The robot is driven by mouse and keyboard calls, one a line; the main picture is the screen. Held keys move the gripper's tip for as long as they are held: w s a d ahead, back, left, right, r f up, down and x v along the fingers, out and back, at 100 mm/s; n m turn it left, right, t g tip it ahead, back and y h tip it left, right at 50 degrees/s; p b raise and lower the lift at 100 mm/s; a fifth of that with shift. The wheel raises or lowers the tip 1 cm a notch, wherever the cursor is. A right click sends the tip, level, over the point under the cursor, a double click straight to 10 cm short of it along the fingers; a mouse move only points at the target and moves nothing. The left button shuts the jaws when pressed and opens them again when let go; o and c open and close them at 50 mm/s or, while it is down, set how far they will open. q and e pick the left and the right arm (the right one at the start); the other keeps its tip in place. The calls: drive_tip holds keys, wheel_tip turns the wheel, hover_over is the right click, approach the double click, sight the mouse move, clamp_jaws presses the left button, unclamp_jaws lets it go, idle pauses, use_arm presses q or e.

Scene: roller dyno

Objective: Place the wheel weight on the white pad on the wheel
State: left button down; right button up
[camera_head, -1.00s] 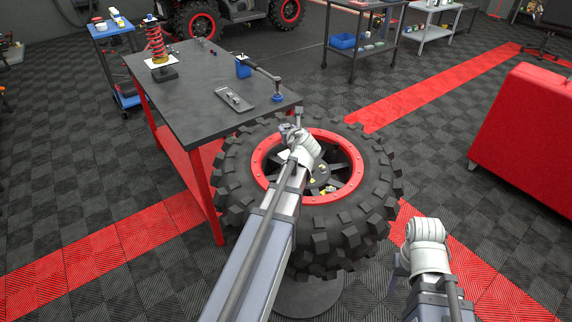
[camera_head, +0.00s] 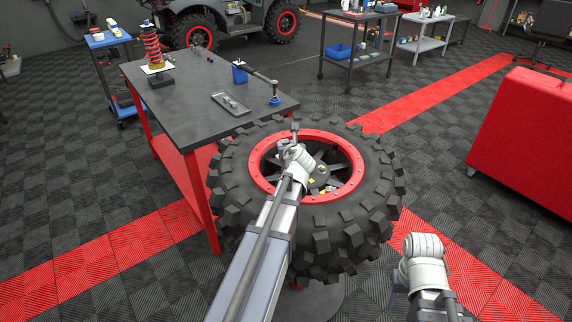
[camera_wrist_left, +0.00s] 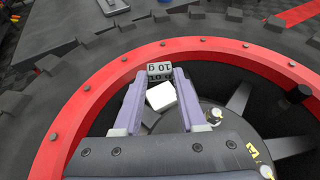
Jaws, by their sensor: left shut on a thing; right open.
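The wheel weight (camera_wrist_left: 160,72), a small grey block marked "10 g", is held between the fingertips of my left gripper (camera_wrist_left: 160,76) in the left wrist view. The white pad (camera_wrist_left: 162,97) shows between the fingers, just below the weight in that picture. I cannot tell the height gap between them. In the head view my left gripper (camera_head: 288,147) is over the far left part of the wheel (camera_head: 345,232), inside its red rim, and it hides the pad. My right gripper (camera_head: 396,286) is open and empty, low at the right beside the wheel.
The wheel lies flat on a round stand (camera_head: 322,302). A dark workbench (camera_head: 190,105) stands close on the left, bearing a grey tray (camera_head: 231,103), a blue cup (camera_head: 240,74) and a red spring (camera_head: 152,46). A red cabinet (camera_head: 525,145) is at right.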

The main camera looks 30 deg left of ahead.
use_arm(q)
drive_tip(key=shift+f, duration=0.55)
use_arm(e)
drive_tip(key=shift+f, duration=0.55)
use_arm(q)
wheel_tip(320, 180, down, 4)
drive_tip(key=b, duration=0.3)
drive_tip(key=shift+r+b, duration=0.2)
drive_tip(key=shift+b, duration=0.2)
use_arm(e)
wheel_tip(320, 180, down, 4)
drive_tip(key=shift+r, duration=0.2)
use_arm(q)
drive_tip(key=shift+f, duration=0.15)
drive_tip(key=shift+c, duration=2.4)
unclamp_jaws()
use_arm(e)
drive_tip(key=shift+f, duration=0.1)
use_arm(q)
drive_tip(key=shift+d+r, duration=0.1)
drive_tip(key=shift+r, duration=0.25)
drive_tip(key=p+v, duration=0.4)
drive_tip(key=v, duration=0.8)
drive_tip(key=shift+f+p, duration=0.15)
drive_tip(key=shift+p, duration=0.2)
use_arm(e)
wheel_tip(320, 180, up, 5)
drive_tip(key=shift+f, duration=0.1)
